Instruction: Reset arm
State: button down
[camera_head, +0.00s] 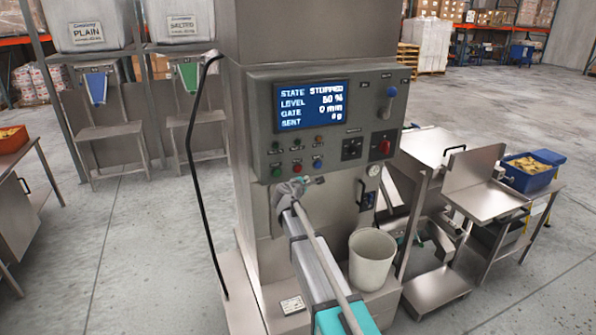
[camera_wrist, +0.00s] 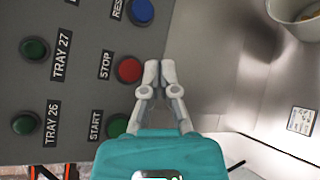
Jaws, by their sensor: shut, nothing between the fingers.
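My gripper (camera_head: 312,181) is in front of the weigher's control panel (camera_head: 338,110), just below the lower button row. In the wrist view my gripper (camera_wrist: 160,72) has its fingers together, with nothing between them. The tips overlap the view beside the red STOP button (camera_wrist: 129,69); I cannot tell whether they touch the panel. The green START button (camera_wrist: 117,125) and the blue RESET button (camera_wrist: 142,10) are on either side of STOP. The screen (camera_head: 311,105) reads STATE STOPPED and GATE 0 mm; the LEVEL figure is blurred.
A pale bucket (camera_head: 372,262) stands on the weigher's base, right of my arm. A black cable (camera_head: 190,150) hangs at the machine's left. Steel tables and a blue crate (camera_head: 531,176) stand at right. PLAIN and SALTED hoppers stand at the back left. Floor at left is mostly clear.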

jog(key=shift+s, duration=0.1)
dwell(0.3)
jog(key=s+d+f+m+g+b, duration=0.1)
jog(key=s+d+f+m+g, duration=0.4)
jog(key=s, duration=0.5)
jog(key=s+d+f+m+g+b, duration=0.25)
jog(key=s+d+f+m, duration=0.35)
jog(key=s, duration=0.3)
jog(key=s+a+f+m+g+y, duration=0.1)
jog(key=s+f+m+g+y, duration=0.2)
jog(key=s, duration=0.7)
jog(key=s+a+f+m+g+y+b, duration=0.1)
jog(key=s+f+m, duration=0.4)
jog(key=s, duration=0.6)
jog(key=a+g+y, duration=0.1)
jog(key=g+y, duration=0.1)
jog(key=shift+s+y, duration=0.25)
jog(key=shift+y, duration=0.15)
jog(key=shift+a, duration=0.1)
